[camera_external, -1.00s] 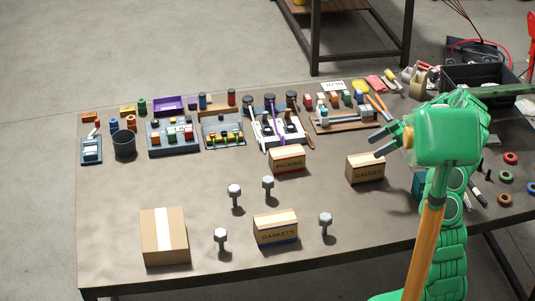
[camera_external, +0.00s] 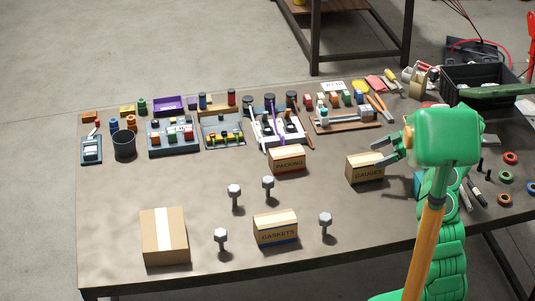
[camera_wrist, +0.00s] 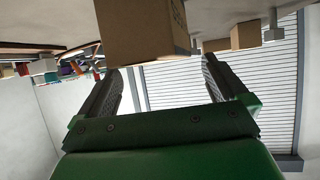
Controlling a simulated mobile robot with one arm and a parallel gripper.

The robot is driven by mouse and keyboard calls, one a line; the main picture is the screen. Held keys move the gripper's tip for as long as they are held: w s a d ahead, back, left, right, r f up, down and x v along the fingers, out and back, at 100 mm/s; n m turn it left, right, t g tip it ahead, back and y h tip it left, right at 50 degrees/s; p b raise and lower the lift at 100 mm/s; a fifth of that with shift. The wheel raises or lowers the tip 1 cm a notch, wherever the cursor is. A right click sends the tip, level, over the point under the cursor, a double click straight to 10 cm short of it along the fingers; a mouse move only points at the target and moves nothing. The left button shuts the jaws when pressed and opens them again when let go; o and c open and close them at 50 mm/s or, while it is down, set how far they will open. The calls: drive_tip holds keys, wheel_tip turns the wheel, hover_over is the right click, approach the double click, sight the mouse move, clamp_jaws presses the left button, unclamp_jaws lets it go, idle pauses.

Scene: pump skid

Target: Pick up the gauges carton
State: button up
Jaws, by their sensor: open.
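The gauges carton (camera_external: 364,174) is a small tan box with dark lettering, upright on the table right of centre in the external view. In the wrist view a brown carton (camera_wrist: 143,32), apparently the same one, hangs large at the top, just beyond the fingertips. My gripper (camera_external: 377,153) is open, its fingers at the carton's upper right edge. Both fingers show apart and empty in the wrist view (camera_wrist: 165,75). Whether a finger touches the carton cannot be told.
The packing carton (camera_external: 288,163) stands to the left and the gaskets carton (camera_external: 276,232) nearer the front. Several grey bolts (camera_external: 326,220) stand around the latter. A larger taped box (camera_external: 164,240) is front left. Trays, tools and a black bin (camera_external: 484,80) line the back.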

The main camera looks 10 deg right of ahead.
sight(368, 158)
drive_tip(key=shift+x, duration=1.95)
drive_tip(key=shift+w, duration=0.1)
drive_tip(key=c, duration=1.2)
drive_tip(key=shift+r, duration=0.15)
